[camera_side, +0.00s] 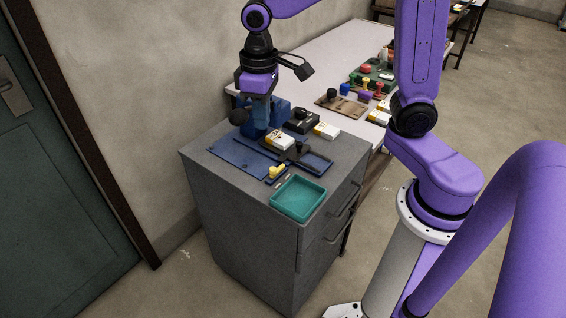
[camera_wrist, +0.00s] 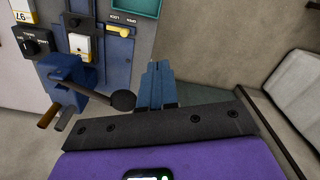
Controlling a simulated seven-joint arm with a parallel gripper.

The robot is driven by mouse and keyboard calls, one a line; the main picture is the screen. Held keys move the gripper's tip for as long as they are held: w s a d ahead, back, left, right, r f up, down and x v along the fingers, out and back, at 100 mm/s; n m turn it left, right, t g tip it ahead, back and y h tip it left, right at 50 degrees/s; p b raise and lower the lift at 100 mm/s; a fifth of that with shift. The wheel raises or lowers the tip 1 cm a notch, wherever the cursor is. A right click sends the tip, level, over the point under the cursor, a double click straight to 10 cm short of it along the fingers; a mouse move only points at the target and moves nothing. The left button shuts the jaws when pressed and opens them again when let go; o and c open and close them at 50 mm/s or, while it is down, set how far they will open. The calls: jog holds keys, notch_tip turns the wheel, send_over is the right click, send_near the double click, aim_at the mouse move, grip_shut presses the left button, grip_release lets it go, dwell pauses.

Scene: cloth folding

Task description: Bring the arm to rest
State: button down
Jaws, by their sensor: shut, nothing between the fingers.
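My gripper (camera_side: 261,126) is over the back left part of a grey cabinet top (camera_side: 345,150) in the side view. It points down, close above or at the blue panel; I cannot tell whether it touches. In the wrist view my gripper's blue fingers (camera_wrist: 158,66) are together with nothing between them. They are beside a dark round knob (camera_wrist: 123,100) on a lever. The blue panel (camera_side: 232,154) lies flat on the cabinet and carries switches and a yellow handle (camera_side: 277,171). No cloth shows in either view.
A teal tray (camera_side: 297,198) sits at the cabinet's front edge. A blue block with a dark knob (camera_side: 238,117) stands close to my gripper. A wall (camera_side: 160,80) is close on the left. A white table (camera_side: 330,55) with several small objects is behind.

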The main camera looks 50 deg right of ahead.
jog(key=s+d+f+n, duration=0.1)
jog(key=s+n, duration=0.3)
jog(key=s, duration=0.6)
jog(key=s+d+f+n, duration=0.1)
jog(key=s+d+n, duration=0.1)
jog(key=s, duration=0.8)
jog(key=shift+s+d+n, duration=0.35)
jog(key=shift+d+n, duration=0.05)
jog(key=shift+n, duration=0.5)
jog(key=shift+r, duration=0.1)
